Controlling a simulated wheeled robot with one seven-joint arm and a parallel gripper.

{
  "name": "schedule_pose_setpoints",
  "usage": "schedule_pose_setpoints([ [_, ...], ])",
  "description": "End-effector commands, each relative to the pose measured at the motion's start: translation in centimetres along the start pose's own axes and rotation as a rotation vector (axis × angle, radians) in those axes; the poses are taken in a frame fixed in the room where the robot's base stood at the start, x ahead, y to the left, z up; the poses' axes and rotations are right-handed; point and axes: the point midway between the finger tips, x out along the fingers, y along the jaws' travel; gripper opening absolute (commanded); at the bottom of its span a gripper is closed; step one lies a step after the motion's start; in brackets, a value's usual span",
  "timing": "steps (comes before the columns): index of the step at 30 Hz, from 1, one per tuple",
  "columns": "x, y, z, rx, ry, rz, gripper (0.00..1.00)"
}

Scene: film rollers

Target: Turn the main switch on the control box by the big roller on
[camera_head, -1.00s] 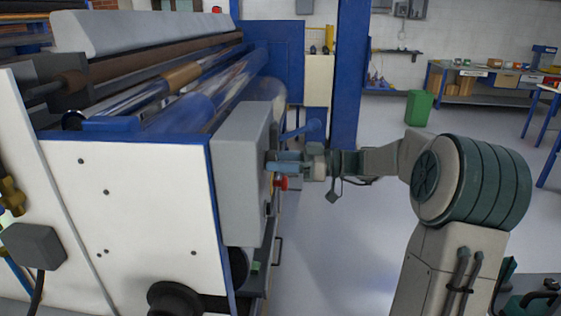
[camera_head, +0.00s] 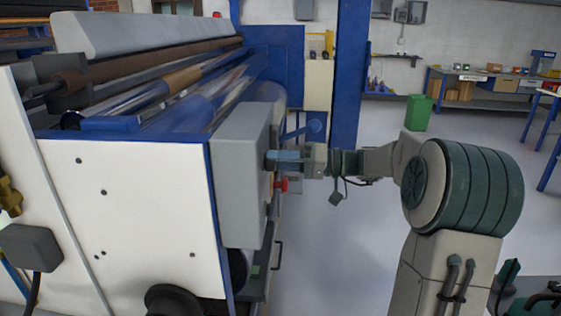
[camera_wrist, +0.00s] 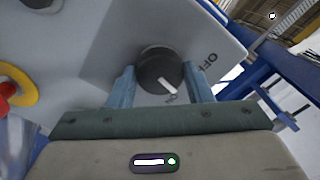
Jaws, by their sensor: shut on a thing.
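The grey control box (camera_head: 238,190) is on the end of the big roller machine, its switch face turned right. In the wrist view, the main switch is a round black knob (camera_wrist: 158,68) with a white pointer line on the box face (camera_wrist: 105,50). The pointer aims down and right, close to the ON lettering; OFF is printed to the upper right. My gripper (camera_wrist: 160,88) has its blue fingers on both sides of the knob and is shut on it. In the head view my gripper (camera_head: 284,156) reaches the box from the right; the knob is hidden there.
A red button with a yellow ring (camera_wrist: 15,92) is on the same box face; its red part (camera_head: 281,185) shows just below my gripper in the head view. A blue post (camera_head: 349,75) stands behind.

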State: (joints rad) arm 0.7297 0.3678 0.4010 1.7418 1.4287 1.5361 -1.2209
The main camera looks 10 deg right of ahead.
Motion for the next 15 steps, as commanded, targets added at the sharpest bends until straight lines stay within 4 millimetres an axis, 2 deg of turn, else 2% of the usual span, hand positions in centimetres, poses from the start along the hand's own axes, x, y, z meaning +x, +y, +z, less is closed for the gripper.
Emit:
schedule_pose_setpoints([
  [6,-0.02,-0.06,-0.1,0.187,0.001,0.0,0.23],
  [15,-0.06,-0.01,-0.09,0.364,0.001,0.001,0.23],
])
